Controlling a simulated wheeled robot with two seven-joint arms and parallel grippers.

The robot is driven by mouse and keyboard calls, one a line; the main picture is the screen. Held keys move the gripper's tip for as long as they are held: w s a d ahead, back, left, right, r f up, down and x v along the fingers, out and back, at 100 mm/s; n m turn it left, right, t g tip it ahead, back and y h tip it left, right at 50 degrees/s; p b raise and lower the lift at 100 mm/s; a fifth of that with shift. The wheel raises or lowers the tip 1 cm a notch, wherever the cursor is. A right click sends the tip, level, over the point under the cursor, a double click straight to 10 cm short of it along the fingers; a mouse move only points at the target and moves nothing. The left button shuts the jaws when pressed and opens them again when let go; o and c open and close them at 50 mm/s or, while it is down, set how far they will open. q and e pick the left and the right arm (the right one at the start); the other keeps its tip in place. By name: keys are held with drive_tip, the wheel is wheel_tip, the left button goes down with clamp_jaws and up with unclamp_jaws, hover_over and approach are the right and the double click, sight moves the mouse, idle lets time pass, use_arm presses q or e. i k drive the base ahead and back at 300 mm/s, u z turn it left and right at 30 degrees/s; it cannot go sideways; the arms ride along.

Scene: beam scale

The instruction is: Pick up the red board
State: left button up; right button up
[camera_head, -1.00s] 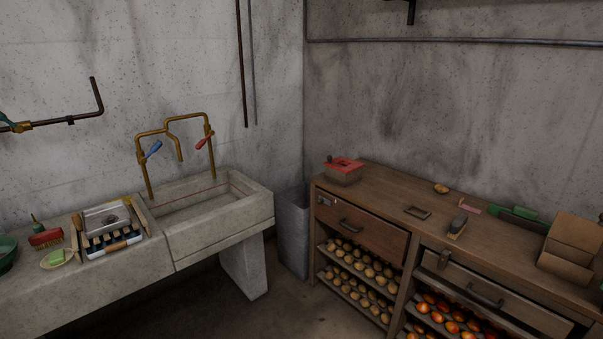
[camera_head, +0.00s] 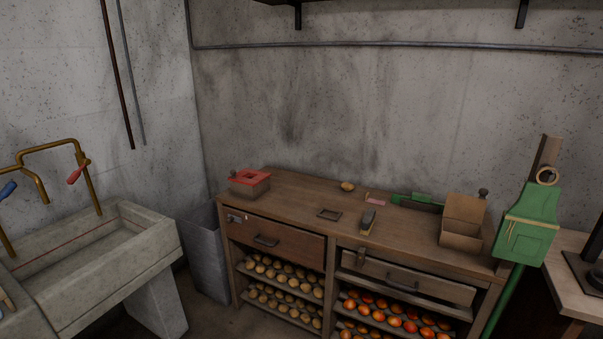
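A box with a red top (camera_head: 249,178) stands at the left end of the wooden counter, near the back wall. A small flat pinkish-red piece (camera_head: 376,197) lies toward the back of the counter, right of its middle. I cannot tell from this distance whether either one is the red board. Neither of my grippers shows in the view.
The wooden counter (camera_head: 300,200) holds a brush (camera_head: 367,221), a green tool (camera_head: 415,201) and a cardboard box (camera_head: 462,224). A concrete sink (camera_head: 125,245) stands at left, with a grey bin (camera_head: 205,260) between.

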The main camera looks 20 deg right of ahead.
sight(258, 176)
drive_tip(key=z, duration=0.55)
drive_tip(key=i, duration=1.4)
drive_tip(key=u, duration=0.55)
